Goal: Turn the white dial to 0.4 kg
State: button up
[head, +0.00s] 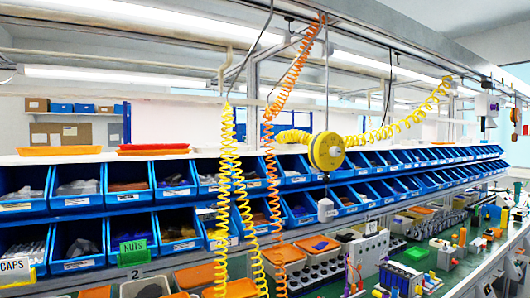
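I cannot make out the white dial or any weight marking in the head view. A grey-white box unit (368,251) with small dark details stands on the bench right of centre, but it is too small to tell whether a dial is on it. My gripper is not in view.
Two rows of blue bins (174,180) run along the bench. Yellow coiled hoses (226,190) and an orange coiled hose (270,175) hang in front of them, with a round yellow reel (326,151) above. Small coloured parts (446,255) crowd the green bench top at right.

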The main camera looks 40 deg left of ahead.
aim_at(335, 151)
jog(key=u, duration=1.25)
